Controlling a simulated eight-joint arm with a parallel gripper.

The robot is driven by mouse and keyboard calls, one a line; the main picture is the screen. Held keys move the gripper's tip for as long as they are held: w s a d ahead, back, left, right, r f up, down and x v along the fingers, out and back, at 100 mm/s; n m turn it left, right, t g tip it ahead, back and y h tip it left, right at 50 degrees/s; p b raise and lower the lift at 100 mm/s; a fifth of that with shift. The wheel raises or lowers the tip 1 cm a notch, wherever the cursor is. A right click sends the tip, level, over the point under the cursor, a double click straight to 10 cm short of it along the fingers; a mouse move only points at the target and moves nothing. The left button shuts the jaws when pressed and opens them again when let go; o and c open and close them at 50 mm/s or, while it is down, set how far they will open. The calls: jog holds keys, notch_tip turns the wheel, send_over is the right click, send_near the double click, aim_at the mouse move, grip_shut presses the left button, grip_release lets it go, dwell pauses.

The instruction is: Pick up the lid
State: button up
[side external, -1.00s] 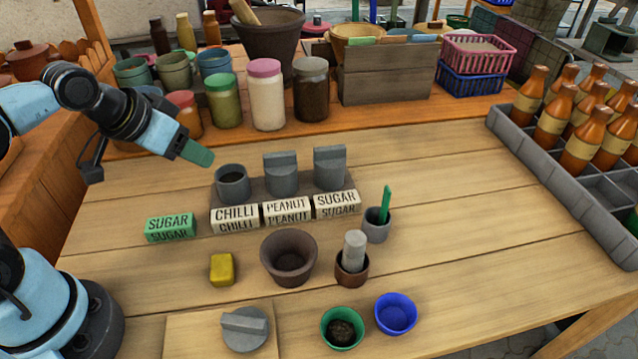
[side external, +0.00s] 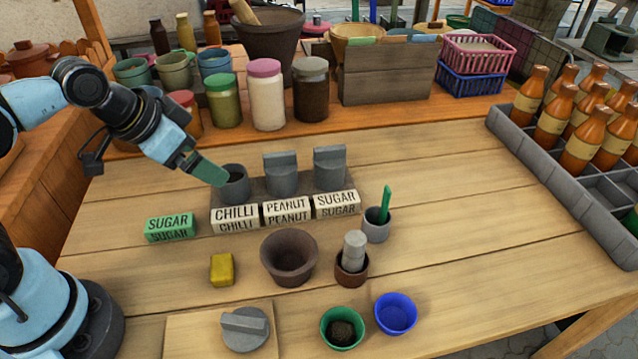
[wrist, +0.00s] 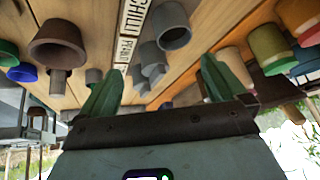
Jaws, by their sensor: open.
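A grey round lid (side external: 245,328) with a bar handle lies on a light wooden board (side external: 190,340) at the front of the table. The open grey chilli pot (side external: 234,188) stands uncovered in a rack; it also shows in the wrist view (wrist: 172,25). The peanut pot (side external: 281,176) and the sugar pot (side external: 329,170) have grey lids on. My gripper (side external: 220,180) is tilted down with its green fingers at the chilli pot's left side; contact is not clear. In the wrist view my gripper (wrist: 162,65) is open, with nothing between its fingers.
A mortar (side external: 289,258), a pestle in a brown cup (side external: 352,265), a yellow block (side external: 222,269), a green bowl (side external: 343,328) and a blue bowl (side external: 396,314) stand around the table's middle and front. A bottle crate (side external: 560,185) is at right.

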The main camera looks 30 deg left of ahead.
jog(key=s+d+m+g+h, duration=0.1)
jog(key=s+d+m+g, duration=0.25)
jog(key=d+m, duration=0.85)
jog(key=m+g+y, duration=0.2)
jog(key=m+g, duration=0.1)
jog(key=m, duration=1.3)
send_over(244, 317)
jog(key=f, duration=0.1)
jog(key=shift+w+a+f, duration=0.1)
jog(key=shift+f, duration=1.4)
jog(key=shift+a+f, duration=0.1)
jog(key=shift+f, duration=1.4)
jog(key=shift+d+f, duration=0.2)
jog(key=shift+f, duration=2.4)
jog(key=c, duration=1.1)
